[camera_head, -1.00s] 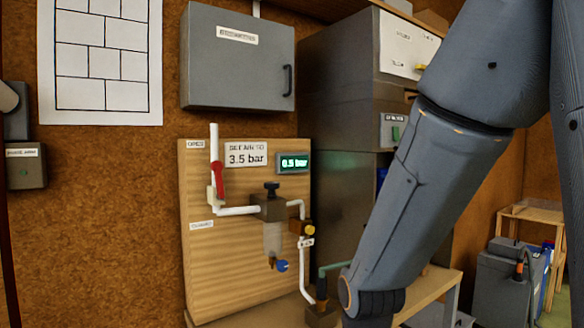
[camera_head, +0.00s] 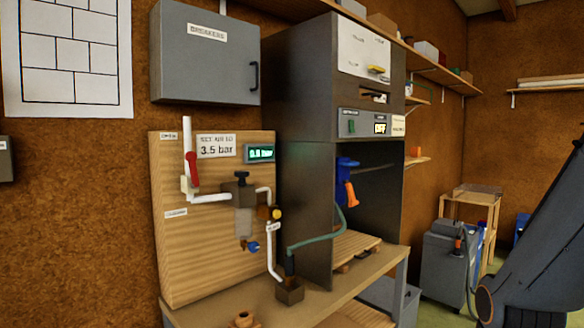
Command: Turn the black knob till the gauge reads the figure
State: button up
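The black knob (camera_head: 242,175) sits on top of the brown regulator body (camera_head: 241,192) on the wooden panel. The gauge (camera_head: 260,153) is a small green-lit display to the upper right of the knob; its digits are too blurred to read surely. A white sign (camera_head: 216,147) left of the gauge gives the figure 3.5 bar. My gripper is out of view; only part of my arm shows at the far right, well away from the knob.
A red lever (camera_head: 192,168) on white pipe stands left of the knob. A yellow knob (camera_head: 277,213) and blue valve (camera_head: 253,247) sit below. A grey breaker box (camera_head: 205,55) hangs above. A grey cabinet (camera_head: 308,140) stands close on the right. Space before the panel looks clear.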

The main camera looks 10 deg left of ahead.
aim_at(242, 174)
jog(key=z, duration=0.1)
jog(key=i, duration=1.1)
jog(key=u, duration=0.6)
